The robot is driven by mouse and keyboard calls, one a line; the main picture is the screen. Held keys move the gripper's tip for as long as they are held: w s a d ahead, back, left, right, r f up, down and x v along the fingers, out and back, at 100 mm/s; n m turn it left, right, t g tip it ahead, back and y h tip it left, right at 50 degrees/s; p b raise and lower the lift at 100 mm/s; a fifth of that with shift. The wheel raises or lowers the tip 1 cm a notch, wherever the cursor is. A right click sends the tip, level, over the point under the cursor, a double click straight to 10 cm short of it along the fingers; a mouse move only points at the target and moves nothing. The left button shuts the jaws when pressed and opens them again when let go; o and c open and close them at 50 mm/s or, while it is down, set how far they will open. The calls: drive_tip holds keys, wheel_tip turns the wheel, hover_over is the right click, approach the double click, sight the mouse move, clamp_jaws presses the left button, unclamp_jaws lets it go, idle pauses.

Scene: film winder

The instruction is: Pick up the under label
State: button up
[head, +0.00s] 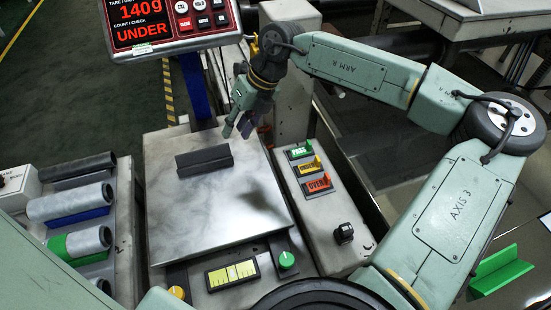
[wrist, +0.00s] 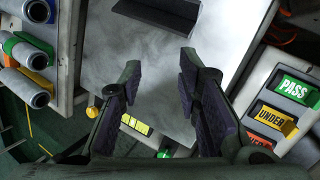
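The under label is a yellow tag marked "UNDER" (head: 311,167) in the middle of a column of three, between the green "PASS" label (head: 300,151) and the red "OVER" label (head: 318,183). In the wrist view the under label (wrist: 276,119) is at the right, with the pass label (wrist: 296,90) above it and the red label (wrist: 262,145) below, partly cut off. My gripper (head: 238,130) is above the scale's steel plate, left of the labels. In the wrist view my gripper (wrist: 155,80) has its fingers spread wide with nothing between them.
A dark block (head: 205,160) rests on the steel plate (head: 220,205). Several rolls (head: 75,203) lie in the left rack. A black knob (head: 343,233) stands below the labels.

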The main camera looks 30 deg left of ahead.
drive_tip(key=w+d+f+m+t+h, duration=0.1)
drive_tip(key=w+d+f+m+h, duration=0.1)
drive_tip(key=w+d, duration=0.5)
drive_tip(key=w+d+f+m+t+h, duration=0.15)
drive_tip(key=w+d, duration=0.25)
drive_tip(key=d, duration=0.6)
hover_over(318, 158)
drive_tip(key=shift+h, duration=0.45)
wheel_tip(318, 158, down, 5)
drive_tip(key=shift+a+f+p, duration=0.1)
drive_tip(key=shift+p, duration=0.2)
drive_tip(key=shift+f+p, duration=0.85)
drive_tip(key=shift+f, duration=1.9)
drive_tip(key=shift+c, duration=0.2)
clamp_jaws()
